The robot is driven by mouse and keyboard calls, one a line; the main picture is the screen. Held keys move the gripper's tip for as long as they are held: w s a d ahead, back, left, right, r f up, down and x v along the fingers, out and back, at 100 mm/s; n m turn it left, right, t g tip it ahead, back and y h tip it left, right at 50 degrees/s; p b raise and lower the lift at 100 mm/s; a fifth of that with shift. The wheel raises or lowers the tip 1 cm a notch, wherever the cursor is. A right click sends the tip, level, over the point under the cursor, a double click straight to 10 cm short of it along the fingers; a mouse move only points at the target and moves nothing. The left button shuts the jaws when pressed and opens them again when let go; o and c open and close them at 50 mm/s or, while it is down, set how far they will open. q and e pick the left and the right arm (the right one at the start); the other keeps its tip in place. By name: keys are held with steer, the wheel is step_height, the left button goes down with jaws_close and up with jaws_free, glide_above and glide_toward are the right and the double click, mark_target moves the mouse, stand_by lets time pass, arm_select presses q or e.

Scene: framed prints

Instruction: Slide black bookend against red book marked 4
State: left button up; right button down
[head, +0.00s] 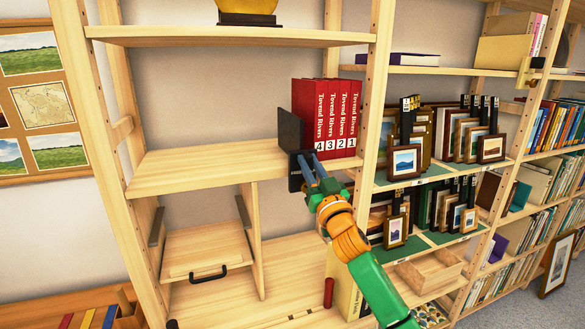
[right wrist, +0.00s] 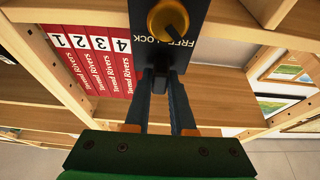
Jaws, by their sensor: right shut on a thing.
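Red books titled "Tovend Rivers" stand upright on the middle shelf, marked 4, 3, 2, 1 from left to right in the head view. Red book 4 (head: 306,112) is leftmost; it also shows in the right wrist view (right wrist: 122,68). The black bookend (head: 289,130) stands upright just left of book 4; I cannot tell if they touch. Its front part (right wrist: 143,22) carries a yellow knob (right wrist: 168,18) and "FREE" and "LOCK" lettering. My right gripper (head: 306,160) is shut on the bookend's front at the shelf edge. My left gripper is not in view.
The shelf (head: 205,167) left of the bookend is bare. A wooden upright (head: 376,90) stands right of the books. Beyond it, shelves hold small framed prints (head: 404,162). A lower compartment holds a board with a black handle (head: 208,274).

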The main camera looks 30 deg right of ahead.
steer(key=shift+s+d, duration=0.25)
steer(key=shift+d, duration=0.9)
steer(key=c, duration=0.8)
jaws_free()
steer(key=shift+d, duration=0.15)
steer(key=shift+o, duration=0.2)
steer(key=b+v, duration=0.3)
steer(key=v, duration=0.4)
steer(key=shift+f, duration=0.1)
